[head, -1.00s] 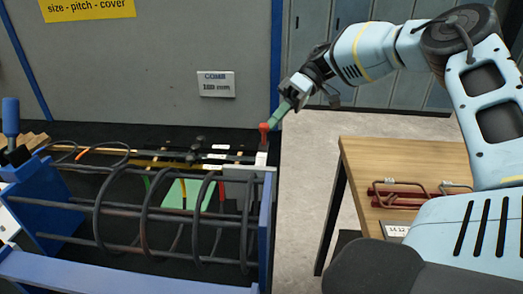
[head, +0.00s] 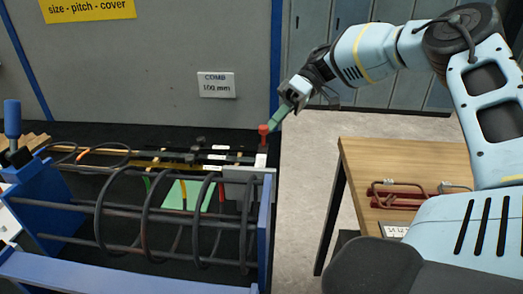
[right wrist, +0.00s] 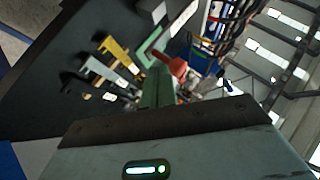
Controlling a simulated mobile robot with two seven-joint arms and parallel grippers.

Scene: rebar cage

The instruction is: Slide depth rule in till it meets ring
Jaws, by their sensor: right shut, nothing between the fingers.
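A red knob (head: 263,130) stands on an upright pale piece (head: 261,159) at the right end of the cage fixture; I take this to be the depth rule's handle. It also shows in the right wrist view (right wrist: 177,67). A grey plate (head: 248,182) lies below it, over the last rings. The rings (head: 148,215) of the rebar cage run along the fixture. My right gripper (head: 277,119) is shut and empty, its green fingertips at the knob's upper right. I cannot tell whether they touch it. My left gripper is not in view.
A blue end frame (head: 266,230) bounds the cage on the right. A wooden table (head: 365,165) with red-brown bent bars (head: 400,198) stands at right, across a floor gap. Yellow pieces (right wrist: 117,50) lie on the dark bench.

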